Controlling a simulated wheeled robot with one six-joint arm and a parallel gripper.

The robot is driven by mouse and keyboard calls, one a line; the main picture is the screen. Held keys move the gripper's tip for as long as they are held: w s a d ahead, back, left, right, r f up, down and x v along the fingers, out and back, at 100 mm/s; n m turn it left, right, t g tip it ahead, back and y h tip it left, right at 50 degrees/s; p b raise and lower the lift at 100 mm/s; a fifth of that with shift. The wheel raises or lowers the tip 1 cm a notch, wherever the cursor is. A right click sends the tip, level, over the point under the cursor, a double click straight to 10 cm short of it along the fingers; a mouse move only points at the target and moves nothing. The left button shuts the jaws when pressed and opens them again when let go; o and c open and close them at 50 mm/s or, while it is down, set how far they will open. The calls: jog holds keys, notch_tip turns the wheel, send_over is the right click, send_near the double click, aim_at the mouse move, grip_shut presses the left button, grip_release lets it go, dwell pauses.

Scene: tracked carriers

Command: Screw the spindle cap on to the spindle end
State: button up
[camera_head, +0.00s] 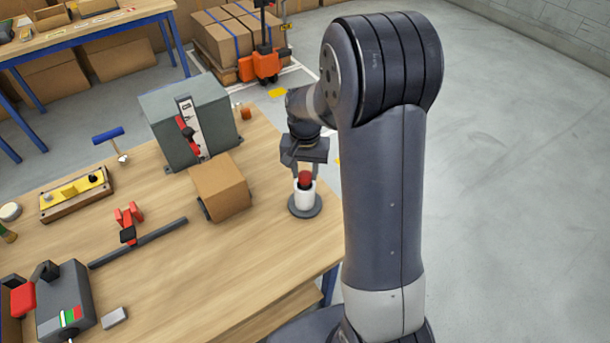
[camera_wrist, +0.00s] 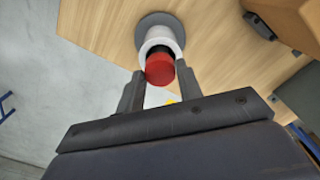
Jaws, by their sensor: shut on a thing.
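The red spindle cap (camera_head: 305,177) is at the top of the white spindle end (camera_head: 304,197), which stands upright on a grey round base (camera_head: 305,207) near the table's right edge. My gripper (camera_head: 304,170) points down over it and is shut on the red cap. In the wrist view, my gripper (camera_wrist: 160,80) has a finger on each side of the red cap (camera_wrist: 160,69), with the white spindle (camera_wrist: 161,36) beyond it on the grey base (camera_wrist: 158,19). I cannot tell how far the cap sits on the spindle, as its underside is hidden.
A cardboard box (camera_head: 220,188) stands just left of the spindle. Behind it is a grey cabinet with a red lever (camera_head: 187,130). A dark rail with a red clamp (camera_head: 130,220) lies further left. The table (camera_head: 260,260) is clear in front of the spindle.

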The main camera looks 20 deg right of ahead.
jog(key=o, duration=1)
jog(key=shift+r, duration=0.1)
notch_tip(320, 180, up, 11)
jog(key=shift+f+b, duration=0.2)
jog(key=shift+b, duration=0.15)
notch_tip(320, 180, down, 11)
jog(key=shift+r+p, duration=0.1)
jog(key=shift+p, duration=0.3)
jog(key=shift+m, duration=1.9)
